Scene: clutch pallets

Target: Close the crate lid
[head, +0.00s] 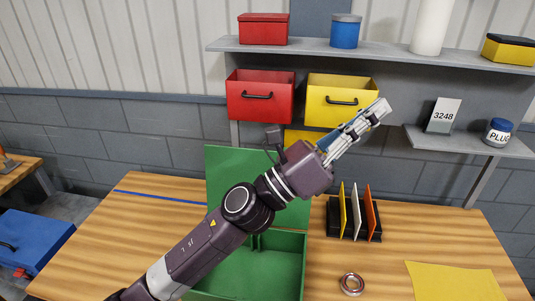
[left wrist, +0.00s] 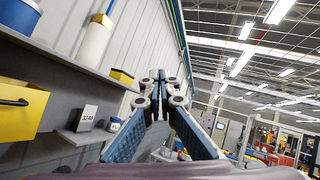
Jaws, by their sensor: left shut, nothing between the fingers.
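A green crate (head: 302,270) stands on the wooden table, low in the middle of the head view. Its green lid (head: 228,165) stands up at the crate's back edge, so the crate is open. Dividers show inside it. My left arm crosses in front of the crate and hides part of the crate and lid. My left gripper (head: 378,110) is shut and empty, raised above and to the right of the lid, pointing up and right. It also shows in the left wrist view (left wrist: 158,78), fingertips together. My right gripper is not in view.
A rack (head: 347,234) with yellow, white and orange plates stands right of the crate. A metal ring (head: 351,284) and a yellow sheet (head: 450,281) lie on the table. Behind are a shelf (head: 390,54) and red (head: 260,108) and yellow bins (head: 328,90) near my gripper.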

